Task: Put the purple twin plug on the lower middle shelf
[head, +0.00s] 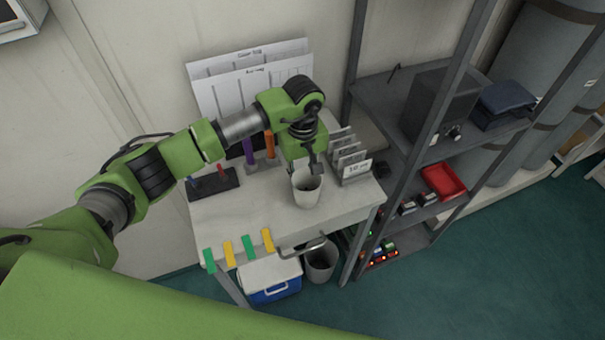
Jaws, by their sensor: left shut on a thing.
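My left gripper (316,168) points down at the rim of a white cup (307,192) on the white table. It is shut at the rim, apparently on the cup; the fingertips are partly hidden. A purple upright piece (249,152) stands left of the gripper, beside an orange one (269,146); I cannot tell whether the purple piece is the twin plug. The grey rack at the right has a shelf (425,212) with a red tray (443,181) and small dark boxes, below a higher shelf (375,91). My right gripper is not in view.
A card rack (350,165) stands close right of the cup. A dark holder (213,184) lies at the table's left. Green and yellow tags hang at the front edge, above a blue cooler (270,291) and a bin (320,262). The table's front is clear. Rack posts stand before the shelves.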

